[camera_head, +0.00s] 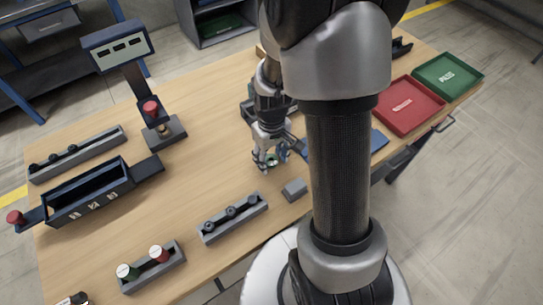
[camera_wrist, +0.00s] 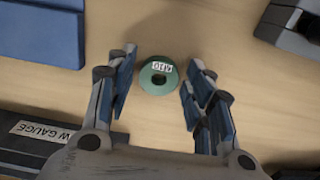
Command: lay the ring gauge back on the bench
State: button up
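The ring gauge appears to be the small green ring with a white label and a dark centre hole (camera_wrist: 158,75). It seems to lie flat on the wooden bench (camera_wrist: 250,90). In the head view it is a small green spot (camera_head: 271,160) at my fingertips. My gripper (camera_wrist: 159,83) is open, with one blue-padded finger on each side of the ring. Gaps show between the ring and both fingers. In the head view my gripper (camera_head: 266,164) is low over the middle of the bench, and my arm hides part of the bench to its right.
A grey block (camera_head: 294,189) and a rack of dark pieces (camera_head: 234,217) stand nearby. A labelled dark holder (camera_wrist: 35,128) and a blue item (camera_wrist: 40,30) flank the wrist view. Red (camera_head: 408,105) and green (camera_head: 447,75) trays are at right; a display stand (camera_head: 163,132) is at left.

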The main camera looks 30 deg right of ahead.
jog(key=shift+o, duration=0.2)
notch_tip(320, 180, up, 13)
jog(key=p, duration=0.5)
jog(key=s+a+r+t, duration=0.4)
jog(key=s+a+r, duration=0.6)
jog(key=s+r, duration=0.3)
notch_tip(320, 180, up, 2)
jog(key=shift+a+r+t, duration=0.15)
jog(key=shift+a+t, duration=0.15)
jog(key=shift+a, duration=0.05)
